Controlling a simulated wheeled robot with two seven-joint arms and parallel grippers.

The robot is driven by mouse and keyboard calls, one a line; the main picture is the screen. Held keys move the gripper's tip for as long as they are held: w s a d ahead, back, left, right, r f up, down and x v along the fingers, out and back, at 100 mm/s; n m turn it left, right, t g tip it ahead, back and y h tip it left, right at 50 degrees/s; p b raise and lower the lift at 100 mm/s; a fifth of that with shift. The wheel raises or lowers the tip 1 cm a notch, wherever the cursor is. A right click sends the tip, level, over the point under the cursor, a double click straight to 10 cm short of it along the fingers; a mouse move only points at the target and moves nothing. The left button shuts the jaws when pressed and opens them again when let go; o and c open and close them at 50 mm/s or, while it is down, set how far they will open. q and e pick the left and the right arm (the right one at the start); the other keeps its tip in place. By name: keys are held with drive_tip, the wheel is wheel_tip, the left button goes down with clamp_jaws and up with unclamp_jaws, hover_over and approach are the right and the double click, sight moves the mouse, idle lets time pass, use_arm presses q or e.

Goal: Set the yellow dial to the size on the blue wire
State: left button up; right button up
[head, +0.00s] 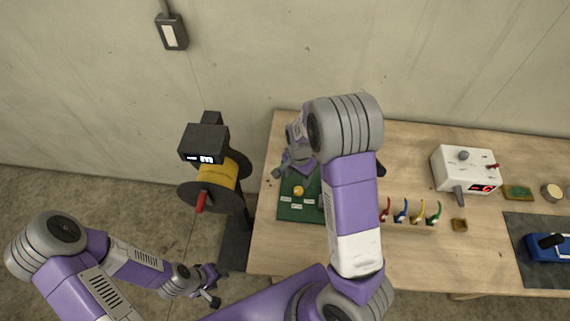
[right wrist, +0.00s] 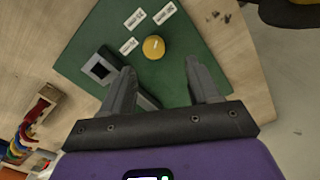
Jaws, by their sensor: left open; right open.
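The yellow dial (head: 298,190) is on a green board (head: 290,212) at the table's left end. It shows in the right wrist view (right wrist: 153,47) with a short pale mark on top. Small white labels (right wrist: 165,13) lie around it; their print is too small to read. The blue wire (head: 402,211) stands in a row of coloured wires; I cannot read any size on it. My right gripper (right wrist: 162,72) is open, its fingertips on either side of the near side of the dial, not closed on it. My left gripper (head: 212,286) is open and empty, low beside the table.
A wire spool stand (head: 217,170) with a lit display is left of the table. A white box (head: 466,168) and blue tool (head: 548,248) are right.

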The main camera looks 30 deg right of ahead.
sight(298, 190)
drive_tip(key=shift+w+d, duration=0.1)
drive_tip(key=shift+s+f, duration=0.85)
drive_tip(key=shift+s, duration=0.05)
drive_tip(key=f, duration=0.4)
drive_tip(key=shift+w, duration=0.3)
drive_tip(key=shift+f, duration=0.25)
drive_tip(key=shift+s+f, duration=0.15)
use_arm(q)
drive_tip(key=shift+s, duration=0.55)
